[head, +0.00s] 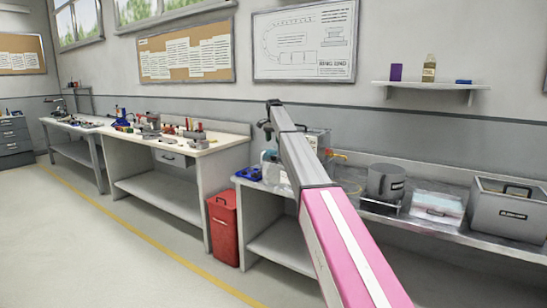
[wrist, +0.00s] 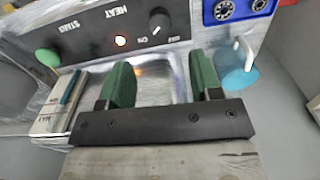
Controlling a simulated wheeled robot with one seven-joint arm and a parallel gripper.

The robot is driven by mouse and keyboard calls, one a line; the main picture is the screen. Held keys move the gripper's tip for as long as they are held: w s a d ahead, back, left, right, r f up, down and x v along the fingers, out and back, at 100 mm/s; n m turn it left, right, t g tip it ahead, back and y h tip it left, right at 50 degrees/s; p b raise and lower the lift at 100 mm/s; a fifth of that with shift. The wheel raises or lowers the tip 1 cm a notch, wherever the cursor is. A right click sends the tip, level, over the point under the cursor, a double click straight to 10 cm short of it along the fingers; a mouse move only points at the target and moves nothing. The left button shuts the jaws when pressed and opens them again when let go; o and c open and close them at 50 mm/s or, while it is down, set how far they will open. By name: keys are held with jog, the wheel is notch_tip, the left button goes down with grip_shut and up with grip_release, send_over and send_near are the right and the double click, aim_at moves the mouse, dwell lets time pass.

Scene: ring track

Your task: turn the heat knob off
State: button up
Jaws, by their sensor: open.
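In the wrist view, a black heat knob (wrist: 159,19) sits on a dark panel (wrist: 90,38) marked HEAT and START. Its white pointer line slants down and left, toward the ON mark rather than the OFF mark on the right. A small lamp (wrist: 120,41) to its left is lit. My gripper (wrist: 160,64) is open and empty, its two green fingers spread below the knob in the picture and apart from it. In the head view, my arm hides part of the bench, and I cannot make out the knob there.
A green button (wrist: 48,57) is at the panel's left. A blue block with round sockets (wrist: 238,8) and a blue-and-clear vessel (wrist: 238,76) stand at the right. The bench (head: 428,226) also bears a grey pot (head: 385,181) and a grey bin (head: 508,210). Open floor lies left.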

aim_at(273, 156)
notch_tip(273, 156, down, 10)
jog(key=shift+r, duration=0.2)
jog(key=c, duration=0.9)
